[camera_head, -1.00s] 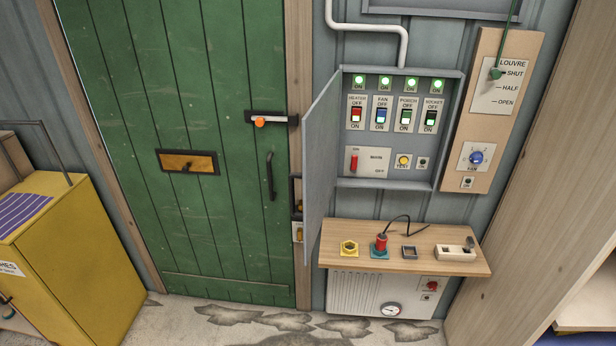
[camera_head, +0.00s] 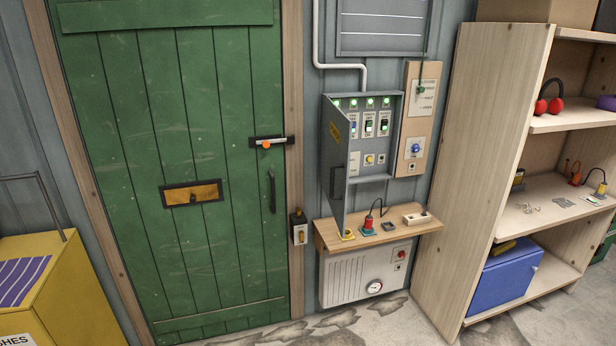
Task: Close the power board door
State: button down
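The power board (camera_head: 372,165) is a grey wall box with several lit green lamps, switches and a yellow button. Its grey door (camera_head: 337,163) is hinged on the box's left side and stands open, swung out toward me. The door's outer face shows a yellow label (camera_head: 336,131) and a dark handle (camera_head: 336,183). The door hides the left part of the switch panel. My gripper is not in view.
A wooden ledge (camera_head: 432,225) with a red plug (camera_head: 368,224) sits below the box, above a white heater (camera_head: 352,279). A wooden shelf unit (camera_head: 490,170) stands right, a yellow cabinet (camera_head: 75,290) left. The green door (camera_head: 235,100) is shut.

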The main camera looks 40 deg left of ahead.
aim_at(338, 126)
jog(key=z, duration=0.6)
jog(key=k, duration=0.15)
jog(key=u, duration=2)
jog(key=i, duration=1)
jog(key=u, duration=2.5)
jog(key=k, duration=0.7)
jog(key=z, duration=0.7)
